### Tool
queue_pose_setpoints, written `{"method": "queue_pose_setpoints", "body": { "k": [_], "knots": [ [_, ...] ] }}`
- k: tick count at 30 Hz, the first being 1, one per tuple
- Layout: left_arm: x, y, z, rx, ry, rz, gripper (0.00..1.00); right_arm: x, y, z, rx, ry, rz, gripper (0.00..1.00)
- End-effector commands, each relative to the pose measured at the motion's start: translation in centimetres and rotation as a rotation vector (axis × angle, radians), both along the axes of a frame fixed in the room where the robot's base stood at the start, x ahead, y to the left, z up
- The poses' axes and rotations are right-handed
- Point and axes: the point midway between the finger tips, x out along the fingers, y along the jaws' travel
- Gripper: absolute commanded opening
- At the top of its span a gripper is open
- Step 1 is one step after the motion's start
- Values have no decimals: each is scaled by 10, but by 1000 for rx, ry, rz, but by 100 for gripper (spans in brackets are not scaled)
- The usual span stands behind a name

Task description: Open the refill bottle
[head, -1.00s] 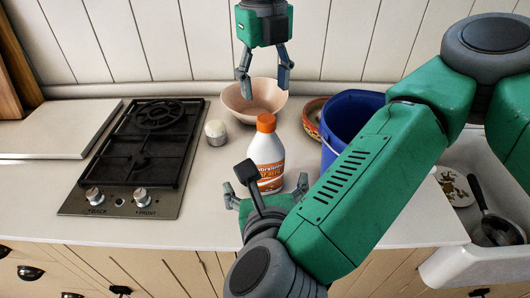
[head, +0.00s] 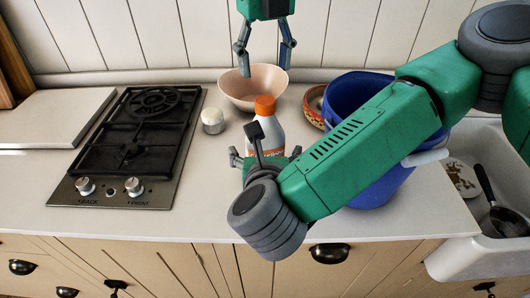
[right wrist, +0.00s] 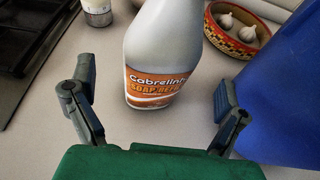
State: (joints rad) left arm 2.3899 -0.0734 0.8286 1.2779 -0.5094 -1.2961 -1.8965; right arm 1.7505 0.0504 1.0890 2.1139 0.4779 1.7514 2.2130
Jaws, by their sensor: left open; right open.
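The refill bottle (head: 278,133) is white with an orange cap (head: 265,105) and an orange label, and stands upright on the counter. In the right wrist view the bottle (right wrist: 160,50) stands just beyond and between the spread fingers; its top is out of frame. My right gripper (head: 267,155) is open in front of the bottle, low near its label, and partly hides it. It also shows in the right wrist view (right wrist: 152,105), with nothing between its fingertips. My left gripper (head: 264,60) is open and empty, pointing down above and behind the bottle, near the bowl.
A pink bowl (head: 254,87) stands behind the bottle. A white-lidded jar (head: 212,121) and a gas hob (head: 135,148) are to the left. A blue bucket (head: 362,92) stands close on the right, partly behind my right arm. A patterned bowl with garlic (right wrist: 236,27) is behind. The sink (head: 485,180) is far right.

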Motion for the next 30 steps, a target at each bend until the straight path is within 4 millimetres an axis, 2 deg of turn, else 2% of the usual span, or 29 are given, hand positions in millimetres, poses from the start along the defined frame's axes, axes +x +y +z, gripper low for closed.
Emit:
{"method": "queue_pose_setpoints", "body": {
  "k": [3,9,21,23,27,28,29,30],
  "knots": [
    [0,0,0,0,0,0,50,21,0,-8,0,-2,-3,95],
    [0,0,0,0,0,0,50,42,0,-17,1,0,-1,95],
    [0,0,0,0,0,1,50,48,1,-20,0,0,1,95],
    [0,0,0,0,0,1,50,48,1,-20,0,0,1,77],
    [0,0,0,0,0,1,50,48,1,-20,0,0,0,28],
    [0,0,0,0,0,1,50,48,1,-20,0,0,0,21],
    [0,0,0,0,0,0,50,48,1,-20,0,0,0,7],
    [0,0,0,0,0,-2,50,48,1,-20,0,0,0,0]
  ]
}}
